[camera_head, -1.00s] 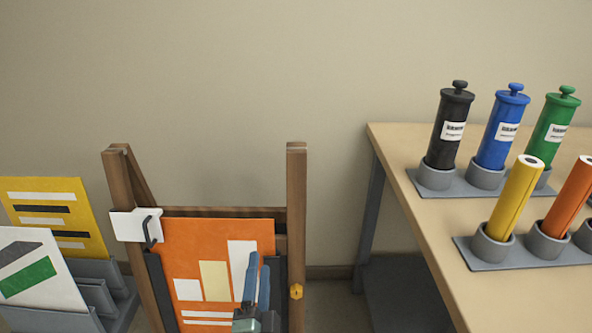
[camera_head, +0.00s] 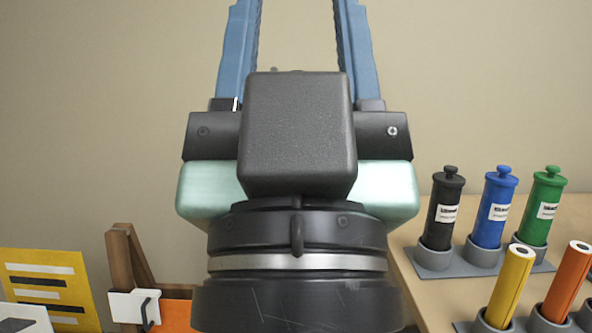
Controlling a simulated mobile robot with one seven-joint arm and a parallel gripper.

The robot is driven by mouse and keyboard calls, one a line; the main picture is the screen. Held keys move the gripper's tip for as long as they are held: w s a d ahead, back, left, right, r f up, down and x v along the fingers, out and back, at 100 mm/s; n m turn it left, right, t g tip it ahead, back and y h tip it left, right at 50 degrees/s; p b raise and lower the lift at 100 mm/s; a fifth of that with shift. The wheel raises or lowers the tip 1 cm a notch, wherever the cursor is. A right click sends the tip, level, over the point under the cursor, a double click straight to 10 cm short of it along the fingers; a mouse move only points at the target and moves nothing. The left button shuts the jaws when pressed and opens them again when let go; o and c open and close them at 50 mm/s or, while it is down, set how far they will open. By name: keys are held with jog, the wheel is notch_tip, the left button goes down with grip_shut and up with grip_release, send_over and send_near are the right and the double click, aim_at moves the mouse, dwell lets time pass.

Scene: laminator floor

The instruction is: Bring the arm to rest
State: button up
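My gripper (camera_head: 297,30) fills the middle of the head view, close to the camera and pointing up. Its two blue fingers stand wide apart, with only bare wall between them. The fingertips run out of the top of the picture. The black and pale green gripper body hides most of the wooden stand (camera_head: 122,262) and much of the orange sheet (camera_head: 176,316) behind it.
On the right, a table (camera_head: 425,290) bears black (camera_head: 442,210), blue (camera_head: 493,208) and green (camera_head: 543,207) cylinders in grey holders, with yellow (camera_head: 508,286) and orange (camera_head: 566,282) rolls in front. A yellow card (camera_head: 70,280) stands at lower left. A white hook plate (camera_head: 128,306) is on the stand.

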notch_tip(320, 180, up, 20)
jog(key=p, duration=1.7)
jog(key=shift+f+p, duration=0.25)
jog(key=shift+p, duration=0.05)
jog(key=shift+a, duration=0.1)
